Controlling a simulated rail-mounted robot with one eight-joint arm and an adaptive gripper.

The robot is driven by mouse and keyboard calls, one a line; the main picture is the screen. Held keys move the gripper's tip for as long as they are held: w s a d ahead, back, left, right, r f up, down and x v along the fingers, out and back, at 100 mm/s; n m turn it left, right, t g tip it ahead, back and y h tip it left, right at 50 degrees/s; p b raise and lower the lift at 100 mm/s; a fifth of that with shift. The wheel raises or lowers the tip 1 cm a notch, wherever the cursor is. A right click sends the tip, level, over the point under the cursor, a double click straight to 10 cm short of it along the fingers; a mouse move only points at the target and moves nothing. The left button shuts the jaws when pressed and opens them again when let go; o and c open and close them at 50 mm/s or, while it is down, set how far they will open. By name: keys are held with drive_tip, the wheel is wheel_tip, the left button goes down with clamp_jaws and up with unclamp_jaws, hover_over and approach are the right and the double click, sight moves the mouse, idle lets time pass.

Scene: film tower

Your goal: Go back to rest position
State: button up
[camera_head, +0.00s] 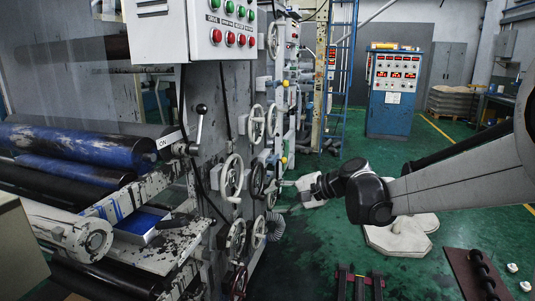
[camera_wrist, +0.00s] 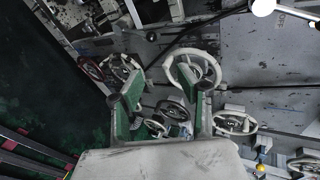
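My gripper (camera_head: 290,196) is at the end of my arm, which reaches in from the right in the head view. It is in front of the machine's column of handwheels. In the wrist view my gripper (camera_wrist: 168,92) has its two green-lined fingers spread wide apart, with nothing held between them. A pale handwheel (camera_wrist: 193,68) shows beyond the right finger, and a smaller dark-hubbed handwheel (camera_wrist: 172,112) shows between the fingers. Contact with any wheel cannot be made out.
The machine carries a control box (camera_head: 228,25), blue rollers (camera_head: 70,145), a lever (camera_head: 199,122) by an "ON" label and several handwheels (camera_head: 232,177). A blue cabinet (camera_head: 393,92) and ladder (camera_head: 338,80) stand behind. Green floor (camera_head: 320,245) is open, with red-and-black rails (camera_head: 360,283) at the front.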

drive_tip(key=s+d+n+h+p, duration=0.1)
drive_tip(key=s+d, duration=0.4)
drive_tip(key=s, duration=0.5)
drive_tip(key=s+d+r+n+t+h+p, duration=0.1)
drive_tip(key=s+d+n+h+p, duration=0.1)
drive_tip(key=s+d+h, duration=0.4)
drive_tip(key=s+d+n+h+p, duration=0.2)
drive_tip(key=s+d, duration=0.4)
drive_tip(key=s, duration=1)
drive_tip(key=shift+s+d+r+n+t+h, duration=0.15)
drive_tip(key=shift+d+r+n+t+h, duration=0.15)
drive_tip(key=shift+n+h, duration=0.5)
drive_tip(key=shift+a, duration=0.1)
